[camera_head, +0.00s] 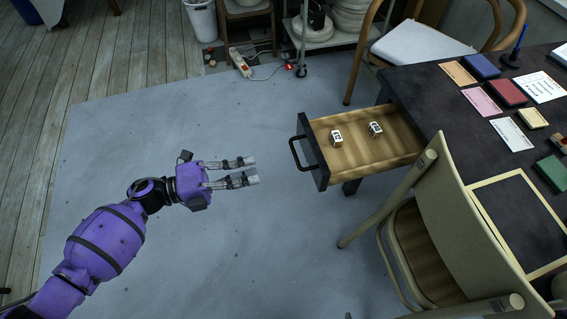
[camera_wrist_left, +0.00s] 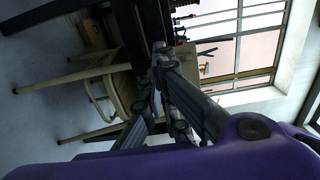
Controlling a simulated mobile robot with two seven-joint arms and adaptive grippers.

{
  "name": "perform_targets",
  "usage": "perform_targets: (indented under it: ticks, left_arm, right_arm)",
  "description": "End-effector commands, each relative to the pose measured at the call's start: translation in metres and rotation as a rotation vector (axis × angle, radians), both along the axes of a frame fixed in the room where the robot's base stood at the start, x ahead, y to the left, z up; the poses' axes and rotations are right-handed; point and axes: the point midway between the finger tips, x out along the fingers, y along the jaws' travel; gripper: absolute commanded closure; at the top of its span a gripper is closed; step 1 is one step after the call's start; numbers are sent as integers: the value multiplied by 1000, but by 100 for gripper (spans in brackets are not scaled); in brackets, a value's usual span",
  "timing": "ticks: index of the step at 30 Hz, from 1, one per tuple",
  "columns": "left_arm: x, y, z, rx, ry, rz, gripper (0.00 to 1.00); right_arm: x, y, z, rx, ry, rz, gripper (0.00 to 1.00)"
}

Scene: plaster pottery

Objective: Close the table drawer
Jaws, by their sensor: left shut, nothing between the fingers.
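The table drawer (camera_head: 352,160) is pulled out from the left side of the dark table (camera_head: 440,97). It has a wooden inside, a dark front panel and a black bar handle (camera_head: 296,154) facing left. Two small white dice-like cubes (camera_head: 336,138) (camera_head: 375,129) lie in it. My left gripper (camera_head: 254,169), on a purple arm, is shut and empty. It is left of the handle in the head view, apart from it, with its fingers pointing right. Its fingers also show in the left wrist view (camera_wrist_left: 165,75). My right gripper is not in view.
A beige chair (camera_head: 449,205) stands in front of the table, close to the drawer's lower right. Another wooden chair (camera_head: 420,42) is behind the drawer. A power strip (camera_head: 240,62) with cables lies on the floor. The grey mat (camera_head: 150,120) around my left gripper is clear.

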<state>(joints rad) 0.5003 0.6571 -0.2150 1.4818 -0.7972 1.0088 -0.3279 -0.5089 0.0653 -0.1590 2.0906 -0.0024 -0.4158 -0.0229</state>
Motion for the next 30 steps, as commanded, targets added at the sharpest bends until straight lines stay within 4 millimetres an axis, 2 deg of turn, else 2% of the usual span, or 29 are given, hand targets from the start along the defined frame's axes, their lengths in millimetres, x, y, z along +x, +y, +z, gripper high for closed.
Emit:
perform_targets:
  ticks: [6,18,24,30]
  left_arm:
    - [11,-33,4,-4,-6,-5,100]
    - [35,-109,4,-4,-2,-2,100]
    - [41,-127,2,-3,-1,-1,100]
    - [42,-131,2,-2,-1,-2,100]
  right_arm:
    - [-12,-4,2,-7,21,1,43]
    - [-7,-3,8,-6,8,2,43]
    - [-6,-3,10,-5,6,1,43]
    - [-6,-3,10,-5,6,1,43]
